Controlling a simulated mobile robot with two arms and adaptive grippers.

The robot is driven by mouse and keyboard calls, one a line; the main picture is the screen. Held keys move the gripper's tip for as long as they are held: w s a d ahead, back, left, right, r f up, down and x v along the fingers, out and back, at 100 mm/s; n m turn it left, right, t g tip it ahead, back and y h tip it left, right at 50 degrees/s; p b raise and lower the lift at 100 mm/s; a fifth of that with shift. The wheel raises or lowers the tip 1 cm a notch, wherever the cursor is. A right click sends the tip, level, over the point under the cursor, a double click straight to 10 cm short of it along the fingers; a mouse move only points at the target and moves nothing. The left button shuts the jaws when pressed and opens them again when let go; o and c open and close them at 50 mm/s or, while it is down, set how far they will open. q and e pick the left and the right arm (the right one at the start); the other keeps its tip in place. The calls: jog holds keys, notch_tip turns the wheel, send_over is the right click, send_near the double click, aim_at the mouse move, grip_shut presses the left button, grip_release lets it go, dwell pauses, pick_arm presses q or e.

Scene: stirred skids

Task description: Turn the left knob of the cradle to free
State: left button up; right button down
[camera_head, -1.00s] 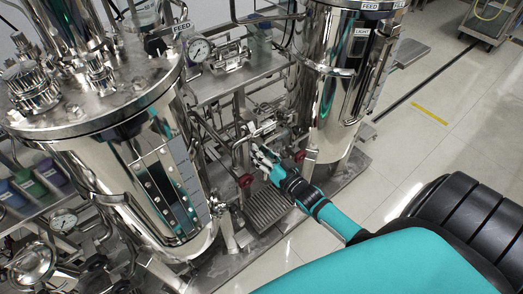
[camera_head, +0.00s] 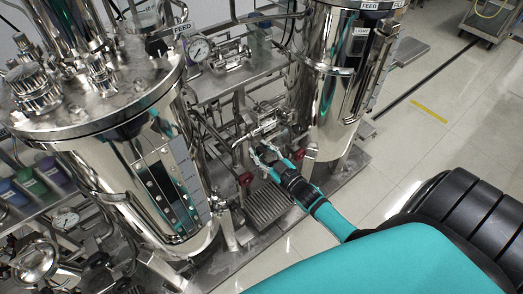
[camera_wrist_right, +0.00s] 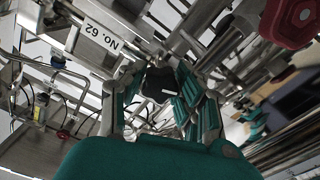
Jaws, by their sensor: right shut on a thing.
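My right gripper (camera_head: 261,156) reaches in low between the two steel tanks, at the pipework below the bench. In the right wrist view its teal-padded fingers (camera_wrist_right: 161,92) are closed around a small black knob (camera_wrist_right: 160,84). Next to the knob runs a steel bar with a white plate reading "No. 62" (camera_wrist_right: 103,35), which looks like part of the cradle. In the head view the cradle (camera_head: 268,127) is small, and the gripper hides the knob. The knob's setting cannot be read. My left gripper is out of view.
A shiny tank (camera_head: 130,170) stands left of my right arm, another (camera_head: 335,75) beyond it to the right. A dark red knob (camera_head: 245,178) sits just left of the gripper; a red-faced one (camera_wrist_right: 293,20) shows close in the wrist view. Open floor (camera_head: 440,140) lies right.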

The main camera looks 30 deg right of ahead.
dwell(0.3)
jog(key=c, duration=0.9)
grip_release()
jog(key=s, duration=1.2)
jog(key=shift+d, duration=0.45)
